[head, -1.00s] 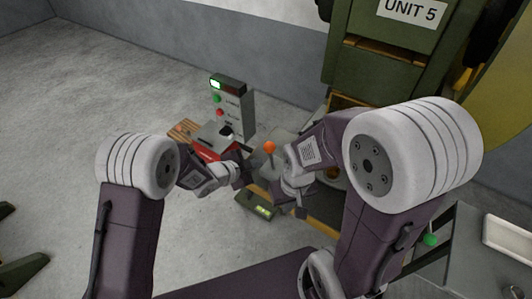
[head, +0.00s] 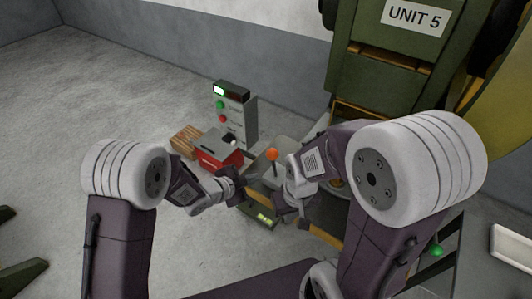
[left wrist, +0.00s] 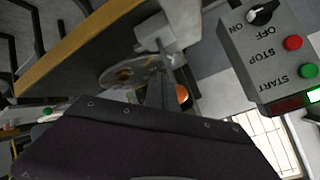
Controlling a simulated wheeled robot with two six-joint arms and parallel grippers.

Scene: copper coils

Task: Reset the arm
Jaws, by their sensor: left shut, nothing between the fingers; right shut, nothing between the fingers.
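My left arm comes in from the left in the head view. Its gripper (head: 246,186) is shut and empty, in front of the red box and left of the orange-knobbed lever (head: 272,156). My right gripper (head: 303,222) is lower and to the right, shut and empty, pointing down beside the small dark panel with a lit yellow-green display (head: 264,219). The two grippers are apart. In the left wrist view a dark part of my arm fills the bottom, and the orange knob (left wrist: 182,94) shows just above it.
A grey control box (head: 234,112) with green and red buttons stands behind the red box (head: 213,160); its labels show in the left wrist view (left wrist: 268,52). A green machine marked UNIT 5 (head: 385,62) stands at the back right. Open floor lies left.

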